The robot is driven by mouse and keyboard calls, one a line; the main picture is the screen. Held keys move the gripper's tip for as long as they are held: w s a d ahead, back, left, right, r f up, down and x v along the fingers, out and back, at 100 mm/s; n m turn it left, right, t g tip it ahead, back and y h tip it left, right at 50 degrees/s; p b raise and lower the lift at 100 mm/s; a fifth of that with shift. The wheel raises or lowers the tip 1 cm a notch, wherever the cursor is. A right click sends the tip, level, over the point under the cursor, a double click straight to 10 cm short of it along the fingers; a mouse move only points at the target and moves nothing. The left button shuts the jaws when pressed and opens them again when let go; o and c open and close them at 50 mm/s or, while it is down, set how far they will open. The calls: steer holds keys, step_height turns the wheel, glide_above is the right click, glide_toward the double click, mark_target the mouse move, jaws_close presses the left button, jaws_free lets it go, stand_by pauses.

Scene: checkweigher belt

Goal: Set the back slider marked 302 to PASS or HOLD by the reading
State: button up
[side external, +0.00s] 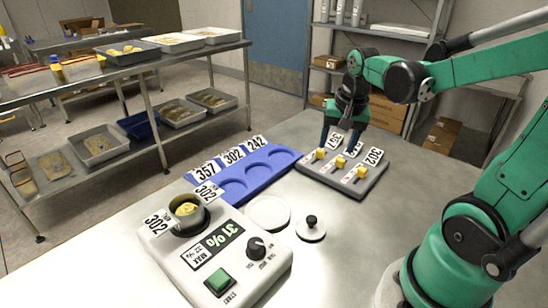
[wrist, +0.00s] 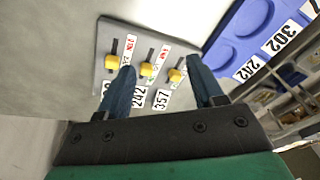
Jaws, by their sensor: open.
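The grey slider board (side external: 327,182) carries three yellow knobs in slots and number cards. The knob by card 302 (side external: 361,173) is nearest the side camera; in the wrist view it is the leftmost knob (wrist: 112,62), its dark slot showing above it. Its card is partly hidden behind a finger. The small red-and-white slot markings are too small to read surely. My gripper (side external: 343,138) is open and empty above the board's card end; in the wrist view its fingers (wrist: 160,66) stand apart. The meter (side external: 212,258) reads 31% beside "MAX 32 %". Its cup is carded 302.
A blue tray (side external: 285,152) with round recesses and cards 357, 302, 242 lies left of the board. A white disc (side external: 268,213) and a black-knobbed lid (side external: 311,231) lie beside the meter. Bare table is free right of the lid.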

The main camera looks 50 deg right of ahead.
mark_target(363, 169)
steer(key=s+d+f+m, duration=0.1)
steer(key=d+m, duration=0.1)
steer(key=s+d+f+m+g, duration=0.1)
steer(key=d+m, duration=0.1)
steer(key=d, duration=0.1)
steer(key=s+d+f+m+g+y, duration=0.1)
steer(key=d+m, duration=0.1)
steer(key=shift+s+d, duration=0.25)
steer(key=shift+s, duration=0.05)
steer(key=shift+s+d+f, duration=0.1)
steer(key=shift+f, duration=2.75)
jaws_close()
